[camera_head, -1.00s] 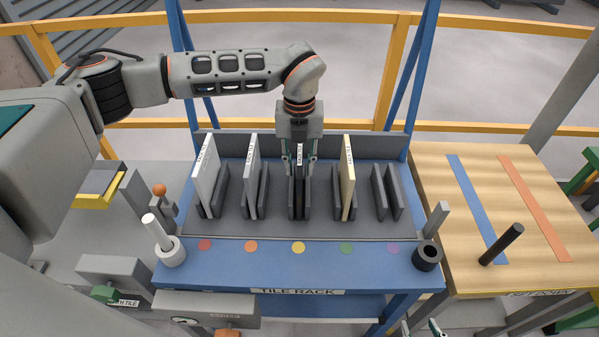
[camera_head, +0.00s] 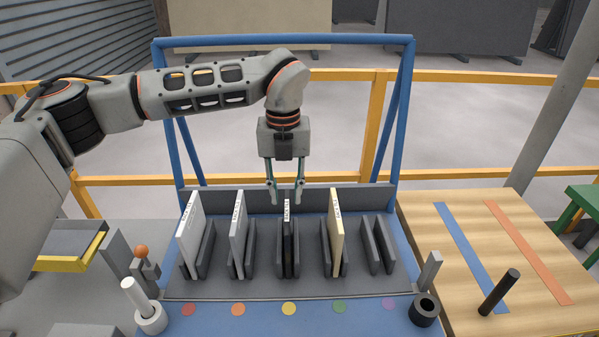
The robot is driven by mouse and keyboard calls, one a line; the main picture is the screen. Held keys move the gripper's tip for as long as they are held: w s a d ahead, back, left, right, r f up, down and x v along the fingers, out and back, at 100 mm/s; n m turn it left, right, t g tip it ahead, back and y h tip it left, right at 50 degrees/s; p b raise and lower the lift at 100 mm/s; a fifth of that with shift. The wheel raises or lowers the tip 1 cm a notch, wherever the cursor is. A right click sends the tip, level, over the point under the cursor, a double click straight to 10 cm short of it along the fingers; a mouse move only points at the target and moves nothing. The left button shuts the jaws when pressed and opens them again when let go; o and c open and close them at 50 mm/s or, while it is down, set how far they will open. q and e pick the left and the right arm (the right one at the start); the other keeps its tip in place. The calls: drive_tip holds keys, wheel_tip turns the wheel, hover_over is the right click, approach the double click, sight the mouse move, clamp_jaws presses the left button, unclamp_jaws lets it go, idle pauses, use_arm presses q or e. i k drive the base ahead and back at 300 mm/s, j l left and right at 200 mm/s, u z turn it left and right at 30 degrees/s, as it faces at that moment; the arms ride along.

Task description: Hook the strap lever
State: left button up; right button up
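My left gripper (camera_head: 286,198) is open, its fingers pointing down on either side of the top of a thin dark tile (camera_head: 287,212), with gaps to it. That tile stands in the middle slot of the blue tile rack (camera_head: 262,311). No part is clearly marked as the strap lever. An orange-knobbed lever (camera_head: 141,251) stands at the rack's left, and a grey upright piece (camera_head: 432,269) at its right front corner. I cannot tell whether either is the strap lever. My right gripper is not in view.
A white tile (camera_head: 190,235), a pale grey tile (camera_head: 238,235) and a cream tile (camera_head: 336,235) stand in other slots; the far right slot is empty. A white peg (camera_head: 134,297) and black ring (camera_head: 423,311) flank the rack. A wooden table (camera_head: 420,218) lies right.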

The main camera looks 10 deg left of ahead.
sight(152, 271)
drive_tip(key=k, duration=1)
